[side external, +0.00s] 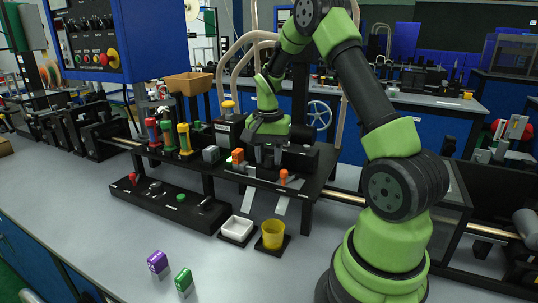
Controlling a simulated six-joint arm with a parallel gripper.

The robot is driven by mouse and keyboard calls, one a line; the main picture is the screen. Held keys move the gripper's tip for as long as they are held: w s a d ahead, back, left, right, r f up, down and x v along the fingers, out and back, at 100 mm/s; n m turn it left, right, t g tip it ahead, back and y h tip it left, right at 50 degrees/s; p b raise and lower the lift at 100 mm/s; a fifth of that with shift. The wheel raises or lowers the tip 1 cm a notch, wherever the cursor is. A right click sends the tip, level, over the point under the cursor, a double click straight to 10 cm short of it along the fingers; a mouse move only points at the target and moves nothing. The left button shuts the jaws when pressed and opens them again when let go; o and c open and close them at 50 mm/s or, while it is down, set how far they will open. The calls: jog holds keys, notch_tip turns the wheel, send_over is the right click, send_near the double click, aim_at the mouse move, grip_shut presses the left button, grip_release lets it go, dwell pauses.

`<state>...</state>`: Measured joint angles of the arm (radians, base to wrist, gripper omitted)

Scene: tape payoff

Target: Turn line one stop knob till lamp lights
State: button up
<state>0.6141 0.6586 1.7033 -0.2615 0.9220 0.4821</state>
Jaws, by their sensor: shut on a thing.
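My gripper (268,156), on the green and black arm, points down over the black raised shelf (318,172). It is shut on a small dark part at the shelf, which the fingers mostly hide. I cannot tell whether this part is the line one stop knob. Orange pieces stand to its left (237,156) and to its right (283,177). The low black panel in front carries a red knob (133,178), a green button (180,197) and a lever (207,201). I cannot make out a lit lamp or read the labels.
Red, green and yellow upright cylinders (184,138) stand left of my gripper. A white dish (237,229) and a yellow cup (273,234) stand in front. Purple (158,262) and green (184,280) blocks lie nearer. A blue control box (148,40) hangs upper left.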

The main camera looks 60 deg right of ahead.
aim_at(268, 157)
dwell(0.5)
jog(key=o, duration=0.9)
jog(key=shift+r, duration=0.1)
notch_tip(268, 157, up, 10)
jog(key=shift+w+f, duration=0.1)
jog(key=shift+a, duration=0.1)
